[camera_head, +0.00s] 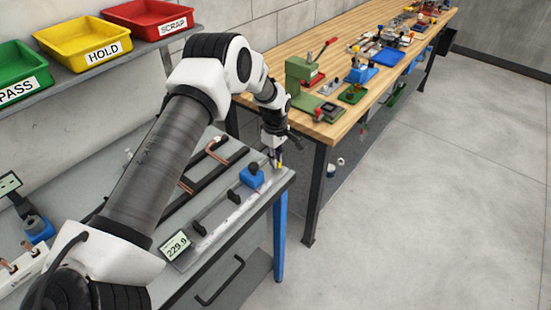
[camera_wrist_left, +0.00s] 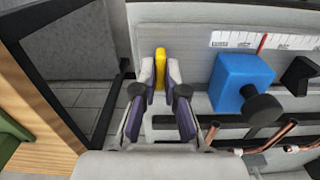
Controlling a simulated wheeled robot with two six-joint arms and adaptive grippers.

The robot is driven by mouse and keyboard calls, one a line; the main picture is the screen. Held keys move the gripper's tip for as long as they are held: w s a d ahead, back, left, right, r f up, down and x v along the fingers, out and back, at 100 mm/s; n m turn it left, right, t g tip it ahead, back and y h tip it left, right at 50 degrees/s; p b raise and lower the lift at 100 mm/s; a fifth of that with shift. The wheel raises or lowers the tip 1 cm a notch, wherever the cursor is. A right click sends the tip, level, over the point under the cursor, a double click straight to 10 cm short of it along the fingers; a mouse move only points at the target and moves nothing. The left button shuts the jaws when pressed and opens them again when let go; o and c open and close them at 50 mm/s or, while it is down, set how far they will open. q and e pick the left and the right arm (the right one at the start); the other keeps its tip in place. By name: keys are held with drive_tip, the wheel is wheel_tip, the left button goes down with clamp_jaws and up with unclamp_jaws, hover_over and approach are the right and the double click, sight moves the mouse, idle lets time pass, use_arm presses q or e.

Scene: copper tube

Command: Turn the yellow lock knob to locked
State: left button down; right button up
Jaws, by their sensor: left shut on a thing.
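The yellow lock knob (camera_wrist_left: 160,54) is an upright yellow piece near the edge of the grey bench, at the top centre of the left wrist view. My left gripper (camera_wrist_left: 160,78) is shut on the knob, with one finger on each side of it. In the head view a small bit of the yellow knob (camera_head: 280,166) shows at the tip of my left gripper (camera_head: 276,160), near the bench's right corner. The knob's lower part is mostly hidden by the fingers. My right gripper is not in view.
A blue block (camera_head: 252,177) with a black knob stands close beside the gripper. Copper tubes (camera_head: 216,152) and dark rails lie behind it. A display reading 229.9 (camera_head: 176,247) stands at the front edge. A wooden workbench (camera_head: 322,128) with tools is to the right.

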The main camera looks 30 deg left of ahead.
use_arm(q)
drive_tip(key=shift+s+f, duration=0.1)
drive_tip(key=shift+f, duration=0.05)
drive_tip(key=m+b, duration=0.1)
drive_tip(key=m, duration=0.3)
drive_tip(key=shift+b, duration=0.35)
drive_tip(key=m+b, duration=0.1)
drive_tip(key=m, duration=0.3)
drive_tip(key=shift+m, duration=0.4)
drive_tip(key=m+b, duration=0.1)
drive_tip(key=m, duration=0.3)
drive_tip(key=m+b, duration=0.1)
drive_tip(key=m, duration=0.3)
drive_tip(key=shift+m, duration=0.3)
drive_tip(key=shift+s, duration=0.1)
drive_tip(key=c, duration=1.2)
unclamp_jaws()
drive_tip(key=shift+c, duration=0.2)
drive_tip(key=shift+w, duration=0.2)
